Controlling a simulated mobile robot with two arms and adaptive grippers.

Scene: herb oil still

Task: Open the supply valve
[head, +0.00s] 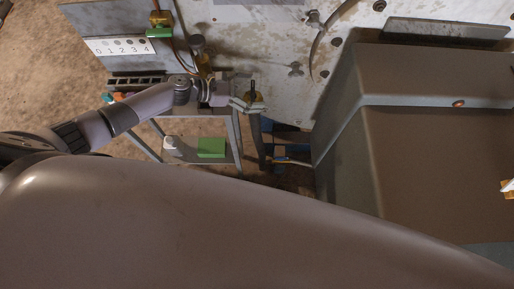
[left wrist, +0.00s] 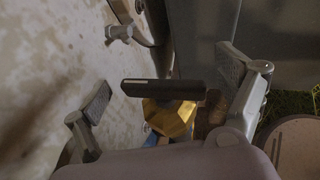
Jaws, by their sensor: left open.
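A valve with a brass body (left wrist: 170,118) and a flat black lever handle (left wrist: 150,88) shows in the left wrist view. It also shows small in the head view, with its black handle (head: 253,88) upright in the picture. I take it for the supply valve, though no label on it is readable. My left gripper (left wrist: 163,75) is open, with one finger on each side of the handle and visible gaps to both. In the head view the left gripper (head: 243,102) is just left of the valve. My right gripper is not in view.
A pale panel (head: 285,40) with clamps stands behind the valve. A large grey-brown box (head: 440,150) fills the right. A grey stand (head: 185,148) carries a green block (head: 211,147). Another brass fitting with a green handle (head: 159,33) is above a numbered scale (head: 120,47).

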